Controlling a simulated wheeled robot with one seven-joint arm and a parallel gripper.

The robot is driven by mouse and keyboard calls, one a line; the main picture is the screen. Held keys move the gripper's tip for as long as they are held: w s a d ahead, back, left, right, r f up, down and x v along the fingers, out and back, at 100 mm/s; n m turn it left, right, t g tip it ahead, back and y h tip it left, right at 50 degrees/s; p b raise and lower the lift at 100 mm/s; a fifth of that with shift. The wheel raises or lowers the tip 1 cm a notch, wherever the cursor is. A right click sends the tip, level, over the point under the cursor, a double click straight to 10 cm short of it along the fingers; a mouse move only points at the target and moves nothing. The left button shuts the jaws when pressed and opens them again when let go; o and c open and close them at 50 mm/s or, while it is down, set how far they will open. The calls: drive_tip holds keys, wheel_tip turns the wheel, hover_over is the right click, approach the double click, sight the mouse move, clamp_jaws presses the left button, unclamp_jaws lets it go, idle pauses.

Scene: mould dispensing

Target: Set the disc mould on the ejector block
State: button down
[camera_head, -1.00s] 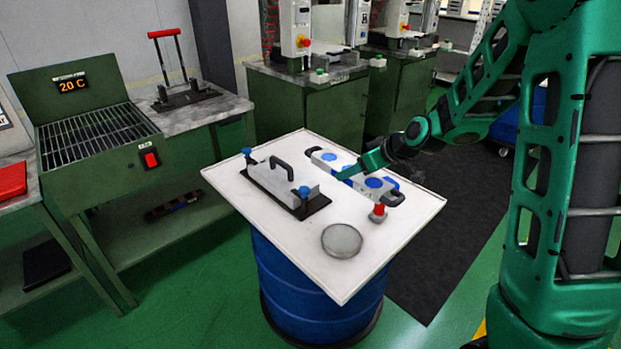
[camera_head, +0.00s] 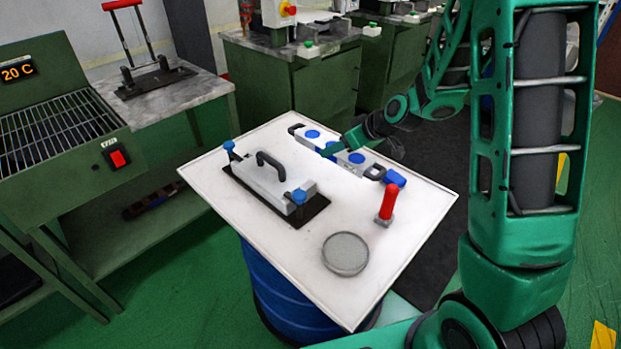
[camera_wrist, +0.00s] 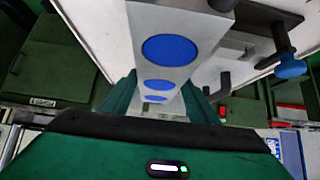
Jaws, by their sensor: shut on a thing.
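The disc mould (camera_head: 339,155) is a long pale grey bar with blue discs and black end handles, by the far right side of the white table. My gripper (camera_head: 343,143) is shut on it; in the wrist view the mould (camera_wrist: 150,20) runs between the fingers, with blue discs on its top face.
A handled grey block on a black plate (camera_head: 320,205) with blue knobs, a round grey dish (camera_head: 345,254) and a red post (camera_head: 389,200) share the white table (camera_head: 290,265). The front right of the tabletop is clear. A green heater bench (camera_head: 70,130) stands left.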

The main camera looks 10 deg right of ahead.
sight(363, 162)
drive_tip(key=shift+w+a+f, duration=0.1)
drive_tip(key=shift+w+f, duration=0.05)
drive_tip(key=shift+f, duration=4.8)
drive_tip(key=c, duration=0.7)
unclamp_jaws()
drive_tip(key=shift+f, duration=0.1)
drive_tip(key=v, duration=1.2)
